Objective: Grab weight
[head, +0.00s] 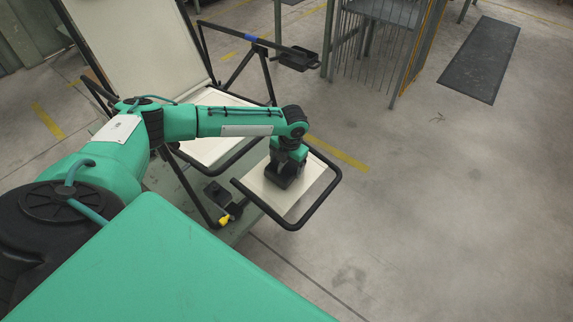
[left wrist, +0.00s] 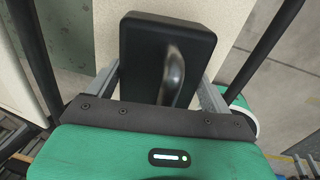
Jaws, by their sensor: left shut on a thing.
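The weight is a black block (left wrist: 140,50) with a curved metal handle, seen from above in the left wrist view. The grey fingers of my left gripper (left wrist: 168,85) stand on either side of the handle and are shut on the weight. In the head view, my left gripper (head: 287,166) points down over the small cream end panel (head: 309,190) of the folding lounger. The weight is at that panel, mostly hidden under the gripper. I cannot tell whether it rests on the panel or is just above it. My right gripper is not in view.
The lounger has a black tube frame (head: 325,203) around the end panel and a tall cream backrest (head: 150,45) at the left. A small black-and-yellow part (head: 224,220) sits below the frame. A metal rack (head: 385,40) stands behind.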

